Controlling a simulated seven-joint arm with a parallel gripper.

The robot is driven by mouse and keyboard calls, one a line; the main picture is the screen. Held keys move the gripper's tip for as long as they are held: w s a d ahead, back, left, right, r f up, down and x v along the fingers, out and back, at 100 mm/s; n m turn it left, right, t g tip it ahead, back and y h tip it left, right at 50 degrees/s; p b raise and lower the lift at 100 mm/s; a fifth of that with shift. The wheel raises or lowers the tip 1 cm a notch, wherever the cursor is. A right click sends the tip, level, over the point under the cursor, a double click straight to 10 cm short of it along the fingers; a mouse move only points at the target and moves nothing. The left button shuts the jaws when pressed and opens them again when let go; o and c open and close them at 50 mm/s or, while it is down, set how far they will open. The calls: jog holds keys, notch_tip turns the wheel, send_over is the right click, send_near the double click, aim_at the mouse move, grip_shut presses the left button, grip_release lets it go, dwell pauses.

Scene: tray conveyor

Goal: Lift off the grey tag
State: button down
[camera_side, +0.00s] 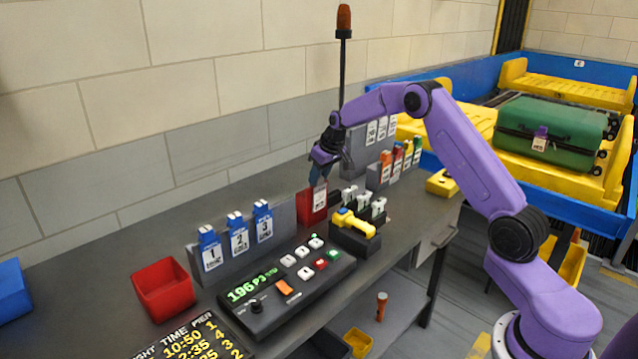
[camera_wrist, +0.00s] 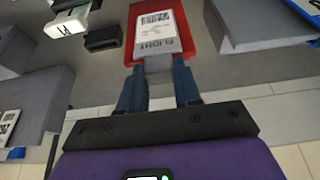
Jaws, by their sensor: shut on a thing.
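The grey tag (camera_wrist: 157,38) has a grey head and a white label with a barcode and the word FLIGHT. In the wrist view it lies in front of a red holder (camera_wrist: 192,30). My gripper (camera_wrist: 158,75) is shut on the tag's grey head, with one blue finger on each side. In the side view my gripper (camera_side: 319,178) points down just above the red holder (camera_side: 305,207), and the white label (camera_side: 320,199) shows at its front. I cannot tell whether the tag touches the holder.
Blue tags (camera_side: 238,234) hang on a grey rack at left. An open red bin (camera_side: 163,290) and a control panel (camera_side: 285,285) stand in front. A yellow-handled device (camera_side: 355,224) and white-headed tags stand close right. A green suitcase (camera_side: 548,130) sits on the conveyor.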

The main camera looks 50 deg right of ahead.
jog(key=r, duration=0.7)
jog(key=shift+s+r, duration=0.1)
jog(key=shift+s, duration=0.2)
jog(key=s, duration=1.3)
jog(key=shift+s+f, duration=0.2)
jog(key=shift+s, duration=0.2)
